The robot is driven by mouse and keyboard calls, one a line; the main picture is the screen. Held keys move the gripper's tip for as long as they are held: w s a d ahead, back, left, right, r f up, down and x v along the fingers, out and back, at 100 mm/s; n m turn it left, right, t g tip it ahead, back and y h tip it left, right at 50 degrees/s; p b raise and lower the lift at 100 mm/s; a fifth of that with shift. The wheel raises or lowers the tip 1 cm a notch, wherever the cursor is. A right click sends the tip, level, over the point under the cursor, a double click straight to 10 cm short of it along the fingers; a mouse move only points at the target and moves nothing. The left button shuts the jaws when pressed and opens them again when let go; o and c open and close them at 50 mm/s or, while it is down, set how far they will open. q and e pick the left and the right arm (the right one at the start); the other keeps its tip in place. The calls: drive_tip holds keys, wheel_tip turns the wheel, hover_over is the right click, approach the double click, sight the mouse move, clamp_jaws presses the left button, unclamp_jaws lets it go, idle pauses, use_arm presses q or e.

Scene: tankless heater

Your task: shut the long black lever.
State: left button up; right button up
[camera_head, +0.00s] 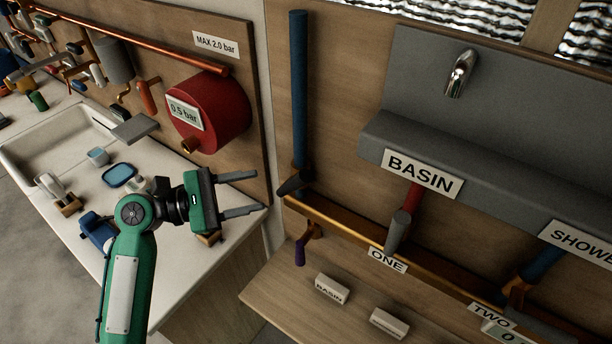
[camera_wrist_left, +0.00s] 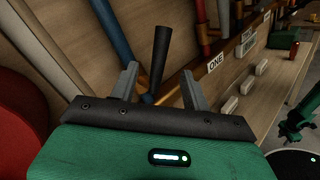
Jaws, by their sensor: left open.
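The long black lever (camera_wrist_left: 158,62) stands up between the two fingers of my left gripper (camera_wrist_left: 158,88) in the left wrist view, with a gap on either side. In the head view a dark lever (camera_head: 294,184) sits at the foot of the blue pipe (camera_head: 299,95), just right of my left gripper (camera_head: 258,192). The left gripper is open and empty, its fingers pointing right toward the lever. The wrist view does not show clearly how deep the lever sits between the fingers. My right gripper does not show clearly in either view.
A red tank (camera_head: 225,110) marked 0.5 bar is close behind the left gripper. A copper pipe (camera_head: 350,225) runs right from the lever. A small purple-handled valve (camera_head: 301,250) hangs below it. A grey basin (camera_head: 480,165) juts out at right. The shelf (camera_head: 280,295) below holds small labelled blocks.

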sight(289, 183)
use_arm(q)
drive_tip(key=p+x, duration=0.3)
drive_tip(key=x, duration=0.7)
drive_tip(key=shift+d+r, duration=0.1)
drive_tip(key=shift+p+x, duration=0.3)
drive_tip(key=shift+x, duration=0.5)
drive_tip(key=shift+c, duration=0.2)
clamp_jaws()
